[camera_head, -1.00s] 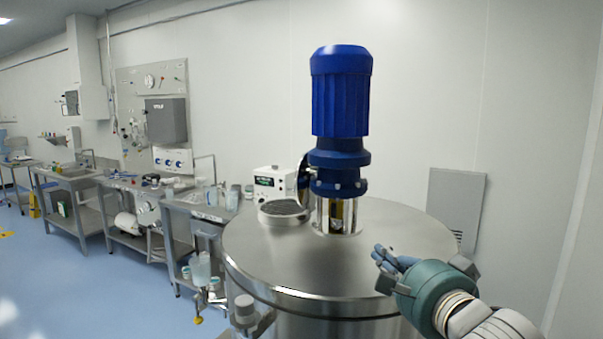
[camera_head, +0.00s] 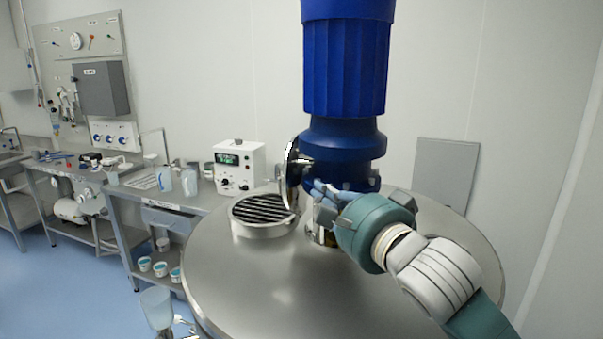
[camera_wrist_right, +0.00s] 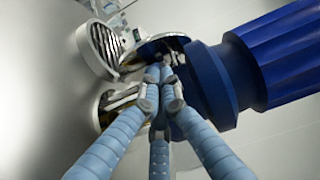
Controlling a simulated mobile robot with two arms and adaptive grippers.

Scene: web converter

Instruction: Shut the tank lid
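The steel tank (camera_head: 235,285) has a round hatch with a dark grate (camera_head: 263,209) on its top. The tank lid (camera_head: 291,178) stands tilted up, seen nearly edge-on, between the hatch and the blue motor. In the right wrist view the grated hatch (camera_wrist_right: 104,45) is at upper left and the lid (camera_wrist_right: 165,44) is beyond the fingertips. My right gripper (camera_head: 320,190) is over the tank in front of the motor, close to the lid's right side. Its blue fingers (camera_wrist_right: 160,78) converge in the wrist view; contact with the lid is unclear. My left gripper is out of view.
The blue motor (camera_head: 346,70) rises from the tank top right beside my right gripper. A white control box (camera_head: 239,167) stands behind the hatch. A bench with cups and bottles (camera_head: 189,180) is at left. The tank top's front is clear.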

